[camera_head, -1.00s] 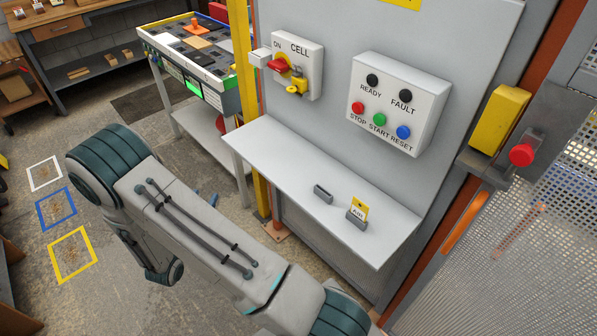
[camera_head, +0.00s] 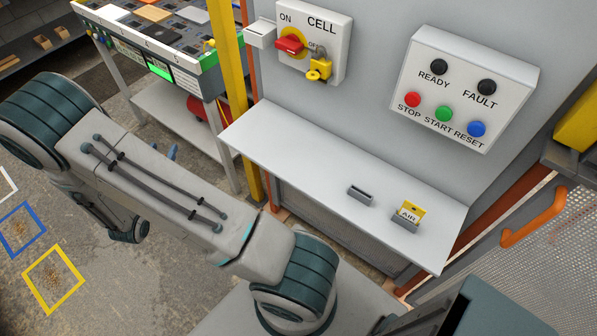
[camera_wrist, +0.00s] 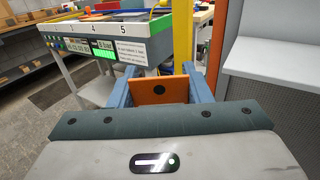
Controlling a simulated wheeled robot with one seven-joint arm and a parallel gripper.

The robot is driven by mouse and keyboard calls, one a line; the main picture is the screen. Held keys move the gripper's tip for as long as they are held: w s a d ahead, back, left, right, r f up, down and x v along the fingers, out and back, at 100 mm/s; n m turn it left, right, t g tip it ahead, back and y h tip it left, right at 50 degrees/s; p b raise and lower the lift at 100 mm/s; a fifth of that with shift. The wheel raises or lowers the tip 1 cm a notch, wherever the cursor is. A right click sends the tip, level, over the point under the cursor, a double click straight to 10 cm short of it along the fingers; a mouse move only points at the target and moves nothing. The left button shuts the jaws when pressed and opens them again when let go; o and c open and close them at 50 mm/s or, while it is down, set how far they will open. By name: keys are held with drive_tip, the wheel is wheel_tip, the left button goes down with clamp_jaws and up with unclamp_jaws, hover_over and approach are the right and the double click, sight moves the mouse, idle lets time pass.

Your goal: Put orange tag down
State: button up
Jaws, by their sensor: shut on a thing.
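The orange tag (camera_wrist: 160,91) shows in the wrist view as a flat plate with a dark round mark. My gripper (camera_wrist: 160,88) is shut on it, with a blue finger at each side. The tag is held in the air, apart from any surface that I can see. In the head view I cannot make out the tag or the fingertips. A grey shelf (camera_head: 290,160) there bears an empty dark slotted holder (camera_head: 360,195) and, to its right, a holder with a yellow AIR tag (camera_head: 411,212) standing in it.
Above the shelf are a CELL switch box (camera_head: 330,45) with a yellow padlock and a button box (camera_head: 465,85). A yellow post (camera_head: 229,60) stands at the shelf's left end. A workbench (camera_wrist: 105,50) lies close ahead in the wrist view. Most of the shelf top is clear.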

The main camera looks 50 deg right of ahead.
drive_tip(key=s+d+r+m+g+h+b, duration=0.1)
drive_tip(key=s+d+r+m+g+b, duration=0.15)
drive_tip(key=d+r, duration=0.4)
drive_tip(key=s+d+r+m+g+h+b, duration=0.1)
drive_tip(key=s+d+r+g+b, duration=0.2)
drive_tip(key=d, duration=0.6)
drive_tip(key=s+d+r+m+g+h+b, duration=0.15)
drive_tip(key=s+d+b, duration=0.3)
drive_tip(key=s, duration=0.45)
drive_tip(key=s+d+r+m+g+b, duration=0.1)
drive_tip(key=s+d+r+g+b, duration=0.15)
drive_tip(key=s+d, duration=0.45)
drive_tip(key=shift+w+a+f+b, duration=0.35)
drive_tip(key=shift+w+a+f, duration=0.1)
drive_tip(key=shift+w+f, duration=1.3)
drive_tip(key=shift+w+a+f+b, duration=0.4)
drive_tip(key=shift+w+f, duration=1.2)
drive_tip(key=shift+f, duration=0.3)
drive_tip(key=shift+w+a+f+b, duration=0.3)
drive_tip(key=shift+w+a+f, duration=0.15)
drive_tip(key=shift+w+f, duration=1.3)
drive_tip(key=shift+s+f, duration=0.1)
drive_tip(key=shift+f, duration=0.05)
drive_tip(key=o, duration=0.8)
drive_tip(key=shift+o, duration=0.2)
